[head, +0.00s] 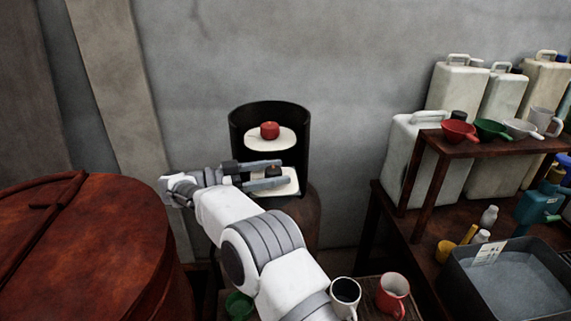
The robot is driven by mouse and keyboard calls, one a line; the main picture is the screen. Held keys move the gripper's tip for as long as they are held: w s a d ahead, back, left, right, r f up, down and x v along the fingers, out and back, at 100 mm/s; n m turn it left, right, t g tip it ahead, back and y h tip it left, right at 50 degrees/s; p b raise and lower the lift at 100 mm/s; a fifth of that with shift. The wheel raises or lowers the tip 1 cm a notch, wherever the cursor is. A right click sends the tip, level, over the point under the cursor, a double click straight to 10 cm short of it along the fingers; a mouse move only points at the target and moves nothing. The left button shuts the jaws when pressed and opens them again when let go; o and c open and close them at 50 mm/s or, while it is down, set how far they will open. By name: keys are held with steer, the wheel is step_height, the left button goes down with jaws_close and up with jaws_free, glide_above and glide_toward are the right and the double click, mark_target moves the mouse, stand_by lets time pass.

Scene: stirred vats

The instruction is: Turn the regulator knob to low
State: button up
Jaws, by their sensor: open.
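A black, open-fronted curved housing (297,120) stands against the grey wall. Inside it, a red knob-like piece (270,130) sits on a round white plate (284,141). Below, a small dark knob-like piece (273,170) sits over a lower white plate (288,188). I cannot tell for sure which one is the regulator knob, and no low marking is legible. My gripper (281,173) reaches in from the left, open. Its two fingers lie above and below the dark piece in the picture; contact cannot be made out. The fingers partly cover the lower plate.
A large rusty-red vat (90,250) fills the left. Two mugs, one white (345,293) and one red (392,292), stand at the bottom. At right, a wooden shelf (430,180) holds coloured funnels, beside pale canisters (462,85) and a grey basin (515,285).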

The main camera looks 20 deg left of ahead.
mark_target(274, 169)
step_height(274, 169, up, 4)
steer(key=shift+d+r, duration=0.1)
steer(key=shift+r, duration=0.15)
steer(key=w+d+r, duration=0.2)
steer(key=d+r, duration=0.4)
steer(key=d, duration=0.5)
steer(key=shift+d+r+b, duration=0.2)
steer(key=shift+b, duration=0.2)
